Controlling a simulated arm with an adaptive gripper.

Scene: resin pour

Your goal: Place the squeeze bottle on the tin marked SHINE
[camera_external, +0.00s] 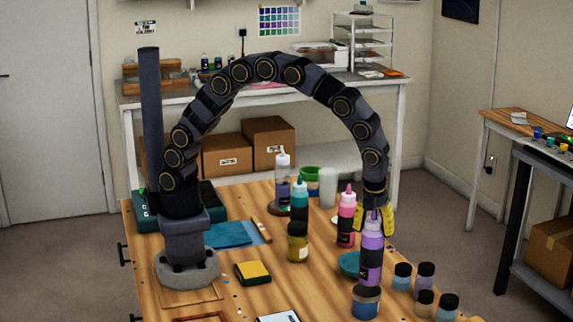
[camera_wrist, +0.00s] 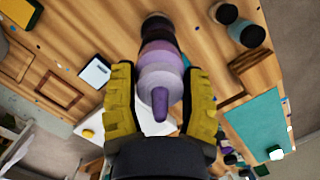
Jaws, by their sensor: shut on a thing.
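A purple squeeze bottle (camera_external: 371,262) with a pointed nozzle stands upright near the table's front right. My gripper (camera_external: 374,218), with yellow fingers, points down and is shut on its upper part. In the wrist view the bottle (camera_wrist: 160,72) lies between the two fingers (camera_wrist: 160,100). Directly below the bottle in the external view is a blue tin (camera_external: 366,303). The bottle's base appears to meet the tin's top; I cannot tell whether it rests there fully. I cannot read SHINE on any tin.
A teal bottle (camera_external: 299,203) stands above a yellow jar (camera_external: 298,249). A pink bottle (camera_external: 347,222) and teal bowl (camera_external: 350,264) are close behind the purple bottle. Several small jars (camera_external: 425,275) stand to its right. A yellow-topped sponge (camera_external: 253,272) lies left, with bare wood between.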

